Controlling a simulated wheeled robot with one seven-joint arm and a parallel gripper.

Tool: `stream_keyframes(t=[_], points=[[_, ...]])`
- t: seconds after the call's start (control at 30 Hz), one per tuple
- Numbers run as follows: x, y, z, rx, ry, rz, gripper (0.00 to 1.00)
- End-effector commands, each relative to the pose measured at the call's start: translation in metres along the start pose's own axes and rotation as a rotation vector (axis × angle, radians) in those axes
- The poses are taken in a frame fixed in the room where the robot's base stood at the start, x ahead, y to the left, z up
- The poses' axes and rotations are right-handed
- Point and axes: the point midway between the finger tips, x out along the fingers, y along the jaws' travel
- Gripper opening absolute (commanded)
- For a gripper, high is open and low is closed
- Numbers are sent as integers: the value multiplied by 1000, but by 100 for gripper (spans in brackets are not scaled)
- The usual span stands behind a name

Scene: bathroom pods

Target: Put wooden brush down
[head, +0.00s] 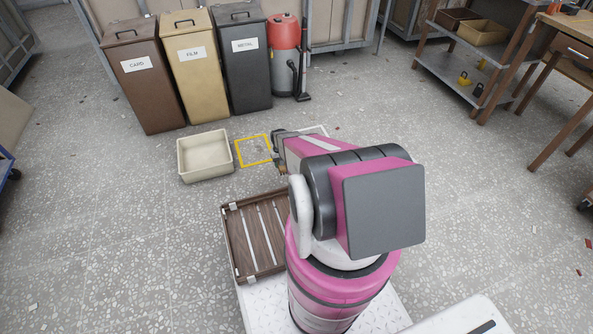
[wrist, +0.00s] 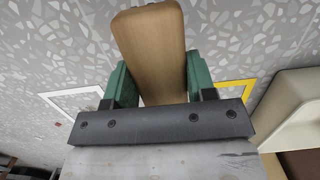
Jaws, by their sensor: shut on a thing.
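The wooden brush (wrist: 150,45) shows in the wrist view as a light brown, rounded wooden block. My gripper (wrist: 160,82) is shut on it, with a green finger pressed on each side. The brush is held above the speckled floor; its underside and any bristles are hidden. A yellow square outline (wrist: 236,89) lies to its right in this view and a white outline (wrist: 72,99) to its left. In the head view, the yellow outline (head: 240,153) lies just left of my arm's end, and the white outline (head: 317,129) is partly hidden behind my arm.
A cream open bin (head: 205,172) stands left of the yellow outline. A brown slatted tray (head: 238,243) sits near my base. Labelled card, film and metal bins (head: 192,78) and a red-grey vacuum (head: 284,60) stand behind. A workbench (head: 560,55) is at right. Floor is open at left and right.

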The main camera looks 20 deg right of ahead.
Motion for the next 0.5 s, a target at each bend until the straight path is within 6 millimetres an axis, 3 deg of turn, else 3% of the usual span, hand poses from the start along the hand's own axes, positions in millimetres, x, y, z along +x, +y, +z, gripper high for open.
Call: stream_keyframes(t=[0.3,0.5], points=[[36,61,-26,3,1,0,32],[53,91,-37,2,1,0,32]])
